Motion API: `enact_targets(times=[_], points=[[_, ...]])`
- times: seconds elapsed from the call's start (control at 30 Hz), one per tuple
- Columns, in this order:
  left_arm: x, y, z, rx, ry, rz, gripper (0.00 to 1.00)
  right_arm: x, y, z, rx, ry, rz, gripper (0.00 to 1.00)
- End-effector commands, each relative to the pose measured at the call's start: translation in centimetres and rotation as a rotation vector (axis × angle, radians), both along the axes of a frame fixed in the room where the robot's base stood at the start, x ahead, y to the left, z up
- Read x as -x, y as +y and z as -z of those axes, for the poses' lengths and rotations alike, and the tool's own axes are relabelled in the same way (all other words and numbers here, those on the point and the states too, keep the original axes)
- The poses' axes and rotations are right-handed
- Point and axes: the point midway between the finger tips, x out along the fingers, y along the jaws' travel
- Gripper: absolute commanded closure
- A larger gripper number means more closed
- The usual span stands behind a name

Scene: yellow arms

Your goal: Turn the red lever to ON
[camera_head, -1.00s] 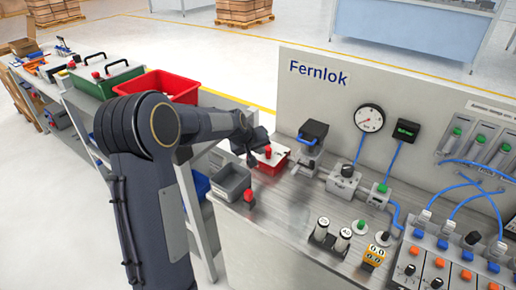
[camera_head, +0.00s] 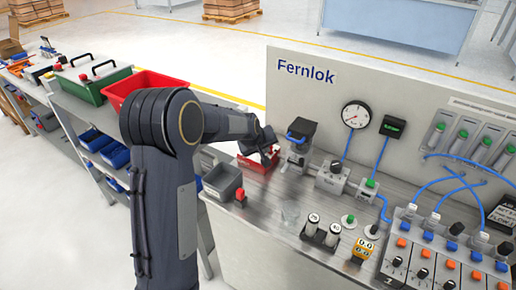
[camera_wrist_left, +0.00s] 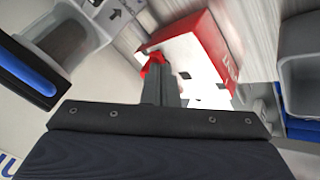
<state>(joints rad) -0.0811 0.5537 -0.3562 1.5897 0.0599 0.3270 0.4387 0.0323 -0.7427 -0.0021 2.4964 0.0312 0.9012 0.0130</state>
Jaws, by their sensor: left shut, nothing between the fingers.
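The red lever (camera_wrist_left: 153,64) shows in the left wrist view right at the tips of my left gripper (camera_wrist_left: 160,88). It belongs to a red box with a white top (camera_wrist_left: 203,48). The fingers are shut with nothing between them; I cannot tell whether they touch the lever. In the head view the red box (camera_head: 258,164) stands at the back left of the metal bench, and my left gripper (camera_head: 269,154) is over it, hiding the lever. No ON marking is readable. My right gripper is not in view.
A dark clamp device with a blue handle (camera_head: 299,140) stands close to the right of the red box. A grey bin (camera_head: 222,182) and a small red knob (camera_head: 240,196) are in front. The back panel (camera_head: 330,90) rises behind.

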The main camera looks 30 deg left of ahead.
Motion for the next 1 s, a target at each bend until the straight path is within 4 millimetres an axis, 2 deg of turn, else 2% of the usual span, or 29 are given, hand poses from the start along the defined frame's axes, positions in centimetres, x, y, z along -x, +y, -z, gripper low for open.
enact_targets(times=[0.4, 1.0], points=[[-1.5, -1.3, 0.1, 0.0, 0.001, 0.0, 1.0, 0.0, 0.0, 0.0, 0.0, 0.0, 0.0, 0.54], [-1.8, -1.4, 0.0, -0.001, 0.001, 0.0, 1.0, 0.0, 0.0, 0.0, 0.0, 0.0, 0.0, 0.54]])
